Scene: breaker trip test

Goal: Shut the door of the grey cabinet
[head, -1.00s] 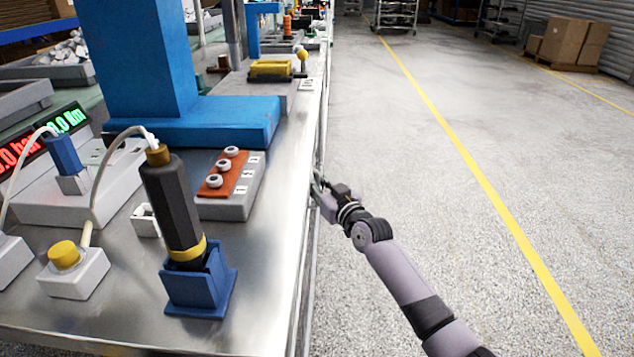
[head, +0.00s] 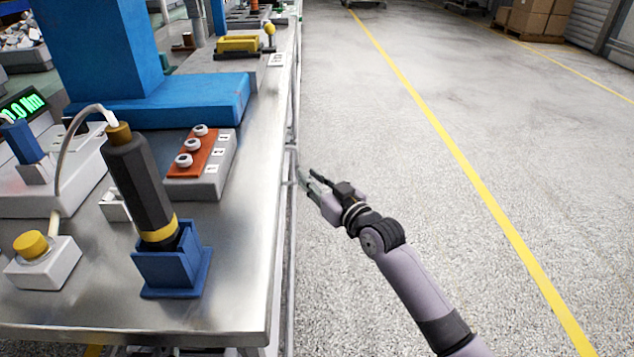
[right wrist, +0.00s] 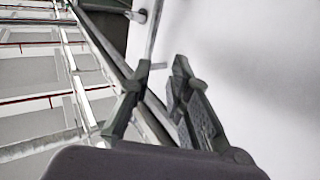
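I cannot make out the grey cabinet or its door for certain in either view. My right gripper (head: 308,181) is beside the workbench's right edge, low over the aisle side. The right wrist view shows the same gripper (right wrist: 150,88) with its two fingers apart and nothing clamped between them. A thin grey bar (right wrist: 154,35) with a short bent end runs just beyond the fingertips; I cannot tell whether it touches them. A plain pale surface (right wrist: 255,70) fills the right of that view; whether it is a panel or floor is unclear. My left gripper is out of view.
The metal workbench (head: 235,230) fills the left, holding a black-handled tool (head: 142,185) in a blue holder (head: 172,268), a button box (head: 205,170) and a blue stand (head: 160,100). The aisle floor (head: 400,130) on the right is clear, with a yellow line (head: 455,150).

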